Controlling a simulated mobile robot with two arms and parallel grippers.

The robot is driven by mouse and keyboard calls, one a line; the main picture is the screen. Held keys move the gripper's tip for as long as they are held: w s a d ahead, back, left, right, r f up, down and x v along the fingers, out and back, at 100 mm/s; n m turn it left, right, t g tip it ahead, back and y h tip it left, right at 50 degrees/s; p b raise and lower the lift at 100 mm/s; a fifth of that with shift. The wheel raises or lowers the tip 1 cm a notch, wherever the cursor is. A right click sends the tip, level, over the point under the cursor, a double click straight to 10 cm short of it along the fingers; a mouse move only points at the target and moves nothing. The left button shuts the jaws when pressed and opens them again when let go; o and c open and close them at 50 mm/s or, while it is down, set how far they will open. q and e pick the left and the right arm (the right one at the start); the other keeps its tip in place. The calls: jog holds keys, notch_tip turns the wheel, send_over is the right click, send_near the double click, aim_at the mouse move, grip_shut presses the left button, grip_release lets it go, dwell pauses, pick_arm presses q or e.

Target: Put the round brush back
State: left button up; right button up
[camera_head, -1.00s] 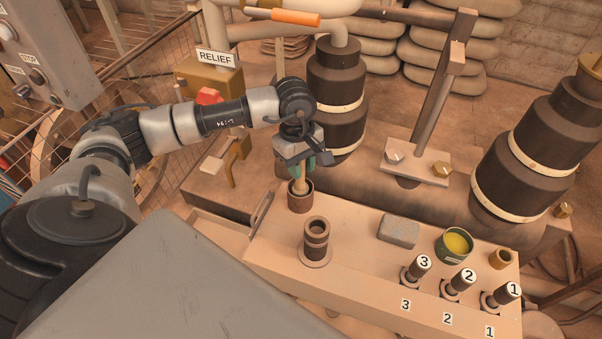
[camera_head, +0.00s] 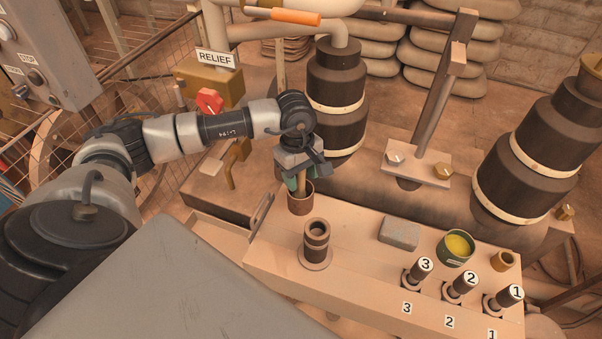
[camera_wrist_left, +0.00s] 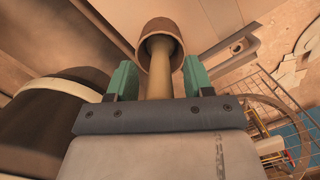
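The round brush's tan handle (camera_wrist_left: 161,75) stands in a brown cup (camera_wrist_left: 154,32) in the left wrist view. The brush's head is hidden inside the cup. In the head view the cup (camera_head: 300,204) sits at the back left corner of the pale bench top. My left gripper (camera_head: 299,186) is just above the cup, pointing down. In the left wrist view its green fingers (camera_wrist_left: 161,84) stand on both sides of the handle, with a gap on each side, so it is open around it. My right gripper is not in view.
On the bench (camera_head: 355,270) stand a dark ringed socket (camera_head: 316,243), a grey block (camera_head: 399,233), a green tin with yellow contents (camera_head: 455,248), a small brown ring (camera_head: 502,260) and three numbered levers (camera_head: 460,287). A dark ribbed cylinder (camera_head: 337,110) rises close behind my gripper.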

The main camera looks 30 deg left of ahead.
pick_arm(q)
jog(key=shift+r, duration=0.1)
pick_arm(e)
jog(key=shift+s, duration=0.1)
pick_arm(q)
jog(key=r, duration=0.1)
jog(key=r+p, duration=0.1)
jog(key=r, duration=0.2)
jog(key=shift+w+a+r, duration=0.1)
jog(key=shift+w+a, duration=0.05)
jog(key=shift+a, duration=0.1)
jog(key=r, duration=0.2)
jog(key=r+p, duration=0.1)
jog(key=r, duration=0.2)
jog(key=a+r, duration=0.1)
jog(key=r, duration=0.1)
jog(key=shift+w+r, duration=0.15)
jog(key=shift+r, duration=0.25)
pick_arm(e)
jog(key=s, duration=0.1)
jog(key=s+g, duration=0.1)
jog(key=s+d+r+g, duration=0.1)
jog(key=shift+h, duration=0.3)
